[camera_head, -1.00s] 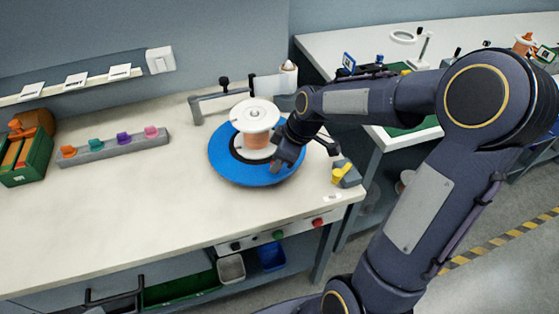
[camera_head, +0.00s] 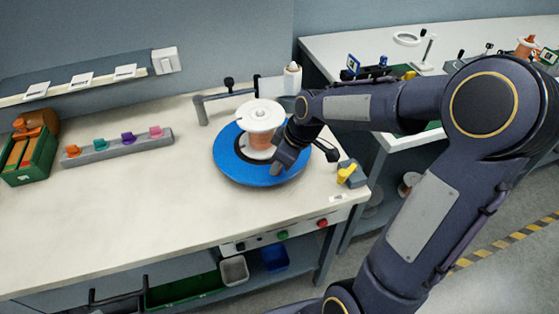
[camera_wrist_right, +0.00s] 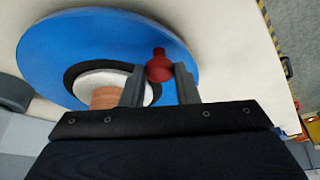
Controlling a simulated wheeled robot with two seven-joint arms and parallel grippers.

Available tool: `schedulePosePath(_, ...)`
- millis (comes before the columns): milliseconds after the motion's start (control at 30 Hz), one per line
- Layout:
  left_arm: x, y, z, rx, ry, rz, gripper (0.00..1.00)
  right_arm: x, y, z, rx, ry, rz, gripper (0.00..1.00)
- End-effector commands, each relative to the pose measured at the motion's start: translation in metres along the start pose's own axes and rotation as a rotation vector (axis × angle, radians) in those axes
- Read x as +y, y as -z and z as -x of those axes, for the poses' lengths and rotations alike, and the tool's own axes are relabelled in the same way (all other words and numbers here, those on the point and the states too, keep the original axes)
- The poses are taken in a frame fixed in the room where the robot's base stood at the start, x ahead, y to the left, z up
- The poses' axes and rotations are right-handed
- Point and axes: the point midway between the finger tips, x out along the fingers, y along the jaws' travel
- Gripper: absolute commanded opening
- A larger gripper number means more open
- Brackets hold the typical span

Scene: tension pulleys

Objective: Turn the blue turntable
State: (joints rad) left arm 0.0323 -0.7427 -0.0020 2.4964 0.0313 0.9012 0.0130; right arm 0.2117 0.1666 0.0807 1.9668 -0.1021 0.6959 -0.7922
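The blue turntable (camera_head: 238,168) lies flat on the white bench, with a black ring and a white-flanged spool (camera_head: 261,114) of copper-coloured wire at its middle. My right gripper (camera_head: 281,168) is low over the turntable's front-right part, beside the spool. In the right wrist view the turntable (camera_wrist_right: 45,48) fills the upper left. In the head view the knob is hidden by the gripper. My left gripper is out of view.
A grey bracket arm (camera_head: 203,108) stands behind the turntable. A yellow-handled lever (camera_head: 347,172) is to its right, near the bench edge. A rack of coloured pegs (camera_head: 118,146) and a green bin (camera_head: 30,160) stand left. The bench front-left is clear.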

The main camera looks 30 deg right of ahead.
Motion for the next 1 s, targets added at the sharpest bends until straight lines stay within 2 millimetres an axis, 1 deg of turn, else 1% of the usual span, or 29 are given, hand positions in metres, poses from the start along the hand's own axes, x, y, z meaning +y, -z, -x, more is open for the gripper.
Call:
schedulePosePath(33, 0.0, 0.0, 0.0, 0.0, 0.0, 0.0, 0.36, 0.0, 0.001, 0.001, 0.002, -0.001, 0.001, 0.35)
schedulePosePath(133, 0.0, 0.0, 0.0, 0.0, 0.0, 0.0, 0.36, 0.0, 0.001, 0.0, 0.001, -0.001, 0.001, 0.47)
schedulePosePath(367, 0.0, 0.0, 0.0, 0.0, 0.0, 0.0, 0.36, 0.0, 0.0, 0.0, 0.0, 0.0, 0.0, 0.47)
schedulePosePath(467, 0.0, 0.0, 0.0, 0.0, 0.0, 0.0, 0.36, 0.0, 0.0, 0.004, 0.001, -0.001, 0.0, 0.47)
schedulePosePath(567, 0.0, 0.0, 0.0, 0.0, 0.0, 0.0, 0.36, 0.001, 0.001, 0.016, 0.003, -0.004, 0.0, 0.47)
schedulePosePath(800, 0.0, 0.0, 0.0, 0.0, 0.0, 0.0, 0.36, 0.001, 0.001, 0.057, 0.004, -0.004, 0.0, 0.47)
schedulePosePath(900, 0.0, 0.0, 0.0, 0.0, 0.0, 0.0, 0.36, 0.001, 0.001, 0.069, 0.003, -0.003, 0.001, 0.47)
schedulePosePath(1000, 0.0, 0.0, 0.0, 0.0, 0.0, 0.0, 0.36, 0.001, 0.001, 0.076, 0.002, -0.002, 0.001, 0.47)
